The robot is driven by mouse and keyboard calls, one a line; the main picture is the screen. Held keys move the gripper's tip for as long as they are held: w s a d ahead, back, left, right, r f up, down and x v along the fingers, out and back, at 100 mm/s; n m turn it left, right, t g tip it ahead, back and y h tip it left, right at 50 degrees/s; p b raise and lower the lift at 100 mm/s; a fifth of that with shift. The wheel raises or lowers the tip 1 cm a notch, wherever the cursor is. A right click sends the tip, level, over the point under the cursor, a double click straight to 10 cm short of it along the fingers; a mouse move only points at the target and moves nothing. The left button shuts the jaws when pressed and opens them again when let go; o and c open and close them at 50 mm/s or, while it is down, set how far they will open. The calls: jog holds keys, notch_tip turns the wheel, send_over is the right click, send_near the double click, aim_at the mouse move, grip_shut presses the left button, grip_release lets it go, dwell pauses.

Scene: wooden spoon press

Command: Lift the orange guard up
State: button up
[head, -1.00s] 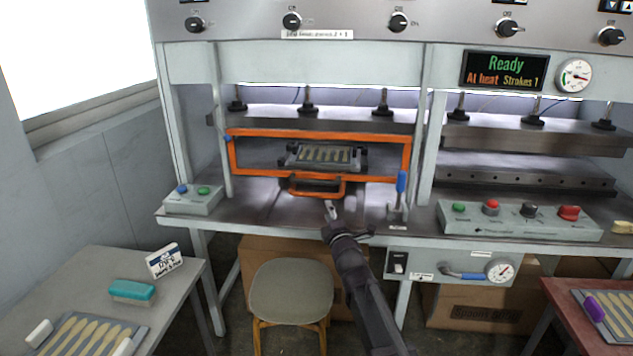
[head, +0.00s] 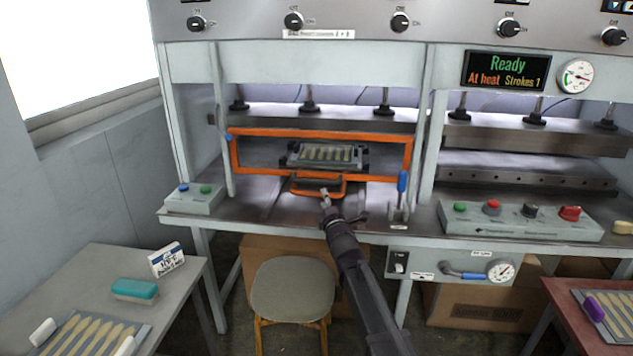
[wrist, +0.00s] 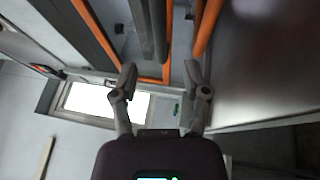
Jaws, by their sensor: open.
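The orange guard (head: 320,134) is a rectangular frame, down across the front of the left press bay. An orange bracket (head: 304,194) with a dark bar sticks out at its lower middle. My gripper (head: 325,192) is in front of this bracket, near its lower edge. In the wrist view my gripper (wrist: 161,68) is open, with its fingers well apart and nothing held. Dark grey bars (wrist: 150,30) and orange bars (wrist: 205,28) lie just beyond the fingertips there. I cannot tell whether the fingers touch the bracket.
Behind the guard, a mould tray (head: 325,155) holds several wooden pieces. A blue-handled lever (head: 402,182) stands right of the guard, and a two-button box (head: 194,197) is at left. A stool (head: 291,287) stands below. The display (head: 506,70) reads "Ready".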

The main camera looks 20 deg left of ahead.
aim_at(318, 183)
jog(key=p+x, duration=0.1)
jog(key=x, duration=0.8)
jog(key=shift+c, duration=0.2)
grip_shut()
